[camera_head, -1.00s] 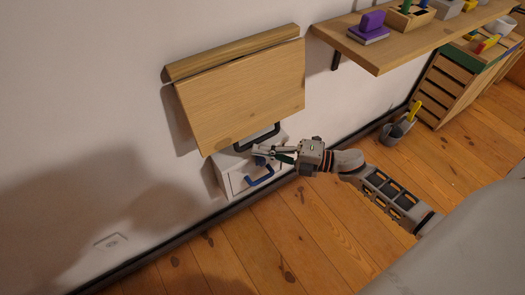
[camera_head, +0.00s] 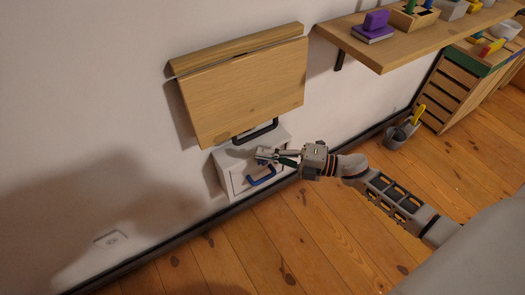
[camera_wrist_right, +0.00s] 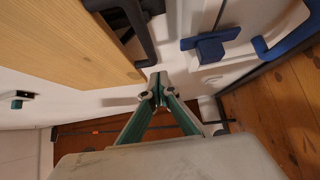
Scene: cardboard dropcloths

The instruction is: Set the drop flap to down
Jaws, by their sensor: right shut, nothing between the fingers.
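The drop flap (camera_head: 243,92) is a light wooden panel hanging from a wooden rail on the white wall, its lower edge toward the floor. A black bar handle (camera_head: 257,133) is at its lower edge. In the right wrist view the flap (camera_wrist_right: 60,40) fills the upper left, with the black handle (camera_wrist_right: 144,35) beside it. My right gripper (camera_head: 262,155) is shut and empty, just below the flap and in front of the white box. In the wrist view its fingertips (camera_wrist_right: 156,88) appear close to the flap's corner; I cannot tell whether they touch. My left gripper is out of view.
A white box (camera_head: 234,163) with a blue handle (camera_head: 262,177) is on the wall below the flap. A wooden shelf (camera_head: 410,45) with a purple object (camera_head: 375,22) is at upper right. Grey pots (camera_head: 397,136) stand on the floor. The wooden floor in front is largely clear.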

